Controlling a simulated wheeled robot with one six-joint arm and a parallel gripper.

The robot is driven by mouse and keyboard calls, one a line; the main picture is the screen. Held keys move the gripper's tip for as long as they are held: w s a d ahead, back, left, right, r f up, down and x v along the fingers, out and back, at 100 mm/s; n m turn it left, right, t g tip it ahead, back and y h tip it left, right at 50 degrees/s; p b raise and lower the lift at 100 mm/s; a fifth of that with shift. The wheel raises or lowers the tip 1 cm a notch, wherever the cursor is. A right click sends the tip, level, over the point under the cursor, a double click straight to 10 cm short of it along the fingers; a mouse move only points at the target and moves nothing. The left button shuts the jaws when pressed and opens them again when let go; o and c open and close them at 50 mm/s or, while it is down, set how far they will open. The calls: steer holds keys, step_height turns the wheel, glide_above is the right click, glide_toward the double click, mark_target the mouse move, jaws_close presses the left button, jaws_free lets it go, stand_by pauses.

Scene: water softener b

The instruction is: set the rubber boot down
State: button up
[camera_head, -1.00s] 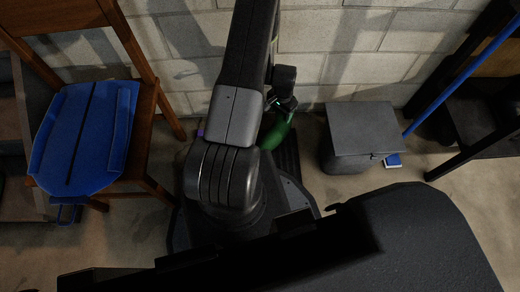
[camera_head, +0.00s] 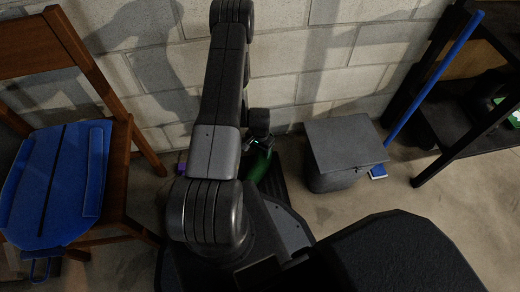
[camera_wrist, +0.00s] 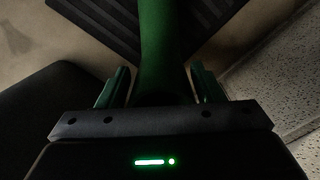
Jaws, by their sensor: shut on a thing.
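The green rubber boot (camera_head: 257,165) hangs at my gripper (camera_head: 259,143) near the block wall, partly hidden by my arm. In the wrist view the green boot (camera_wrist: 164,50) runs between the two fingers of my gripper (camera_wrist: 160,85), which is shut on it. A dark ribbed mat (camera_head: 275,182) lies on the floor below and beside the boot. The ribbed mat (camera_wrist: 95,18) also shows behind the boot in the wrist view. I cannot tell whether the boot touches it.
A grey lidded bin (camera_head: 345,150) stands right of the boot. A wooden chair (camera_head: 125,150) with a blue thing (camera_head: 55,185) on its seat is at left. A blue-handled tool (camera_head: 435,80) leans by a dark shelf (camera_head: 470,115) at right. A small purple object (camera_head: 182,168) lies near the wall.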

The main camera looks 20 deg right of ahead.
steer(key=o, duration=1.6)
steer(key=shift+f, duration=0.1)
step_height(320, 180, up, 12)
steer(key=p, duration=0.3)
steer(key=shift+p, duration=0.4)
